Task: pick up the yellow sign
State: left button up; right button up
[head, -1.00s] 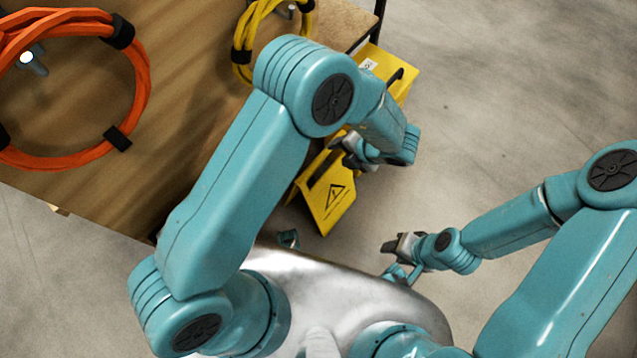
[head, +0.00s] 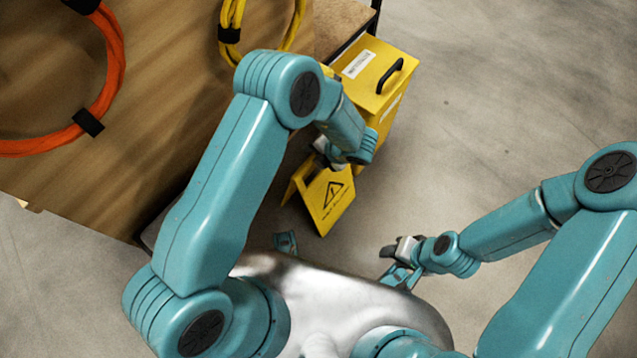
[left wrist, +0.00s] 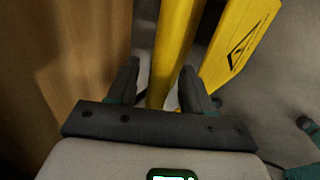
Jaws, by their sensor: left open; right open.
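The yellow sign (head: 328,204) with a black warning triangle stands on the floor, as a folded A-frame, beside the wooden panel. My left gripper (head: 322,152) is at its top edge, and the arm hides part of the sign. In the left wrist view the sign (left wrist: 236,48) shows its triangle at the upper right, and a yellow part of it runs between the two dark fingers of my left gripper (left wrist: 158,88). Those fingers are apart, with a gap on each side. My right gripper (head: 388,252) is open and empty, low over the floor to the right of the sign.
A yellow box (head: 362,72) with a black handle stands just behind the sign. The wooden panel (head: 150,100) with an orange cable coil (head: 112,75) and a yellow cable coil (head: 230,25) fills the left. The floor (head: 500,110) on the right is clear.

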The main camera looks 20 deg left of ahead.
pick_arm(q)
jog(key=shift+r, duration=0.1)
grip_shut()
dwell(1.2)
